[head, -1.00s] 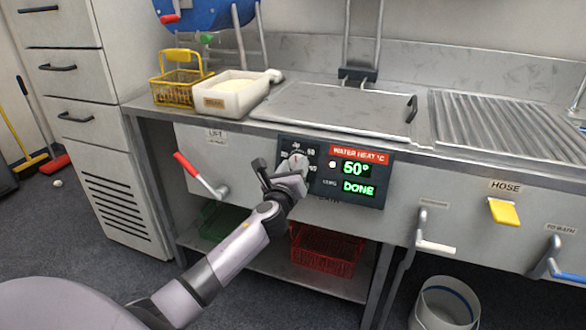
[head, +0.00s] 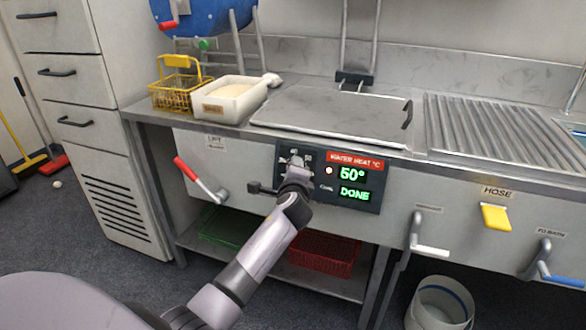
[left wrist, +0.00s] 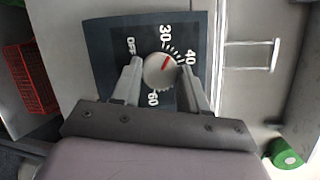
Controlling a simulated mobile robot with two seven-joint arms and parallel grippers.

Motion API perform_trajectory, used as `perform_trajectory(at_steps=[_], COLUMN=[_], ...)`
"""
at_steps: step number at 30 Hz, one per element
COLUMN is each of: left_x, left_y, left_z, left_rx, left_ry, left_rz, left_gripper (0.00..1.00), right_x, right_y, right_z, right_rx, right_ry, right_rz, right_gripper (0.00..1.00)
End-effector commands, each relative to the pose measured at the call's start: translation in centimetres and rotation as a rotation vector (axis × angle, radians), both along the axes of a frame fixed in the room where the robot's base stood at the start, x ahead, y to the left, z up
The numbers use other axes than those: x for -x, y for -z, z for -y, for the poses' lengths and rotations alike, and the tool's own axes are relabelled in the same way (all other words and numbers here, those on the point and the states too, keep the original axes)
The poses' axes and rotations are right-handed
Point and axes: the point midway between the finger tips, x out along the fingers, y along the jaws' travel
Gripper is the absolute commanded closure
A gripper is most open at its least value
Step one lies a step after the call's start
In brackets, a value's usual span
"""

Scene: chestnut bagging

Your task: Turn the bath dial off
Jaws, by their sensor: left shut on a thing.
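The round grey bath dial (left wrist: 160,71) sits on a dark panel (head: 361,196) at the front of the steel counter. In the left wrist view its red pointer lies between 30 and 40; OFF is printed beyond 30. My left gripper (left wrist: 161,80) is shut on the dial, one finger on each side. In the head view my left gripper (head: 293,172) covers most of the dial. The panel display reads 50° and DONE, with a lit round lamp beside it. My right gripper is not in view.
A red-handled lever (head: 194,174) sticks out left of the panel. A white-handled lever (head: 428,250), yellow hose handle (head: 496,217) and blue-handled lever (head: 553,274) stick out on the right. A lidded bath (head: 335,110) is above, and a red crate (head: 322,252) below.

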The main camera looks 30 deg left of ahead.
Motion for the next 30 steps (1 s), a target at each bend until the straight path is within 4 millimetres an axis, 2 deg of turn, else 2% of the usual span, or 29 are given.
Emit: perform_trajectory(at_steps=[15,30], left_x=[-0.1,-0.1], left_y=[-0.7,-1.0], left_z=[0.0,-0.2], left_rx=[0.457,0.894], left_ry=[-0.151,-0.296], left_rz=[0.108,0.213], left_gripper=[0.87,0.87], right_x=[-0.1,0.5], right_y=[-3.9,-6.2], right_z=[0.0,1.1], right_rx=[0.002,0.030], right_ry=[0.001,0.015], right_rz=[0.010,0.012], right_gripper=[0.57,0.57])
